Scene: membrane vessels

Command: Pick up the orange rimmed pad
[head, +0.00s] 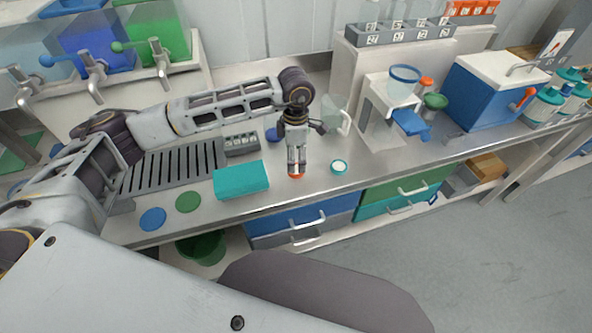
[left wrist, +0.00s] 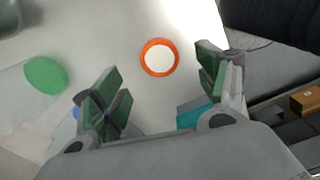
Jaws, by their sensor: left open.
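The orange rimmed pad (head: 296,176) lies on the metal counter near its front edge, mostly hidden by my gripper in the head view. In the left wrist view the pad (left wrist: 159,57) shows whole, a white disc in an orange ring. My left gripper (head: 297,168) points down over it. In the left wrist view the gripper (left wrist: 158,72) has its green-padded fingers spread wide, one to each side of the pad, with nothing between them in grip. Whether the fingers touch the counter cannot be told. My right gripper is not in view.
A teal rimmed pad (head: 339,167) lies just right of the gripper. A teal box (head: 241,180) stands to the left, and a clear jug (head: 335,113) behind. Blue and green discs (head: 152,219) lie at front left. The counter's front edge is close.

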